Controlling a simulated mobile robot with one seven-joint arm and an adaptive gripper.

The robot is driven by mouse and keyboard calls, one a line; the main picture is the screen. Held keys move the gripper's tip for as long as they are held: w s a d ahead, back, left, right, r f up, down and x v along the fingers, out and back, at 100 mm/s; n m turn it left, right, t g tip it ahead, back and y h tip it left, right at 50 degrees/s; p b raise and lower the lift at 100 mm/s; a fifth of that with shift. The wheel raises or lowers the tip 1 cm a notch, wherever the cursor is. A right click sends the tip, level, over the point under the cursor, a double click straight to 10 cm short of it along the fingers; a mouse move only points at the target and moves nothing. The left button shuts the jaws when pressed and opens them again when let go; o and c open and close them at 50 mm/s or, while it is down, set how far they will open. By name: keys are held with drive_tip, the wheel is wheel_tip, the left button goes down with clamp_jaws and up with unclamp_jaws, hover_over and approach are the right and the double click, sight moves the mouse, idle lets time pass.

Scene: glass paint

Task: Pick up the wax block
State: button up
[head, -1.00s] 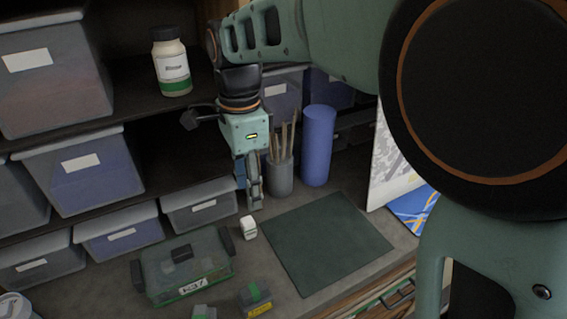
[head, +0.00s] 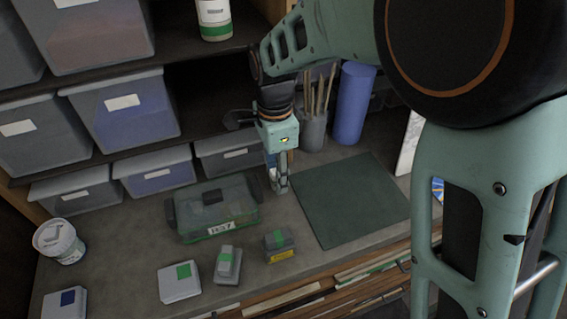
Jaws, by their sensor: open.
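My gripper (head: 280,185) points down at the worktop, between the lidded green box and the dark green mat. Its fingers are seen nearly edge-on, so the gap between them is hard to see; they are open. A small white block, probably the wax block, is largely hidden behind the fingers; a pale patch of it (head: 270,173) seems to show at their left. I cannot tell whether the fingers touch it or stand around it. No label names it as wax.
The lidded green box (head: 215,210) stands close on the left, the green mat (head: 350,200) lies on the right. A brush cup (head: 314,132) and blue cylinder (head: 355,103) stand behind.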

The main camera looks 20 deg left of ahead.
clamp_jaws()
drive_tip(key=shift+r, duration=0.2)
idle(0.3)
